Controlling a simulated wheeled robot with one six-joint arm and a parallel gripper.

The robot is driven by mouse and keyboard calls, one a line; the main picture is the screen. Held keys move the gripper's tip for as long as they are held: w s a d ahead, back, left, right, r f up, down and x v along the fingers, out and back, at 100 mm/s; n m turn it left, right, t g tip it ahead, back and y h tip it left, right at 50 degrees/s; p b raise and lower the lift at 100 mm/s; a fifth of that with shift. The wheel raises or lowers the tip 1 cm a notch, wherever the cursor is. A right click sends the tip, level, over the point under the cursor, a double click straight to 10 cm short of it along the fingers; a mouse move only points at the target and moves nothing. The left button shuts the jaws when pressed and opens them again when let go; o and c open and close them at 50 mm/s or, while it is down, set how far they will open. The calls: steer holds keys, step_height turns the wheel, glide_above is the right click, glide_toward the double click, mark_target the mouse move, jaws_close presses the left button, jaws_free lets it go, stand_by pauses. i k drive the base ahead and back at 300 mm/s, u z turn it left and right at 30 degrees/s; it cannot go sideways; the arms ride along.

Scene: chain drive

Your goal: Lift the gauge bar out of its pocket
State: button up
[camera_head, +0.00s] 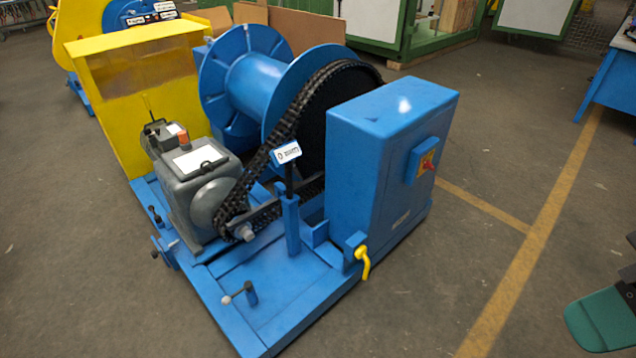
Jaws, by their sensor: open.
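No part is plainly marked as the gauge bar. A bent yellow handle (362,262) sticks out of a small blue holder (355,243) at the foot of the blue cabinet. A dark upright with a labelled blue head (286,153) stands in a blue square post (291,222) before the chain (290,112). I cannot tell which of these is the bar.
The blue base frame (262,310) carries a grey motor unit (195,175), a cable drum (255,85) and the cabinet (370,160). A yellow panel (135,95) stands behind left. The floor right of the cabinet is clear.

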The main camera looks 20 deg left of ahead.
mark_target(284, 155)
steer(key=u, duration=0.1)
steer(key=i, duration=0.7)
steer(key=u, duration=0.7)
steer(key=i, duration=0.45)
steer(key=u, duration=0.4)
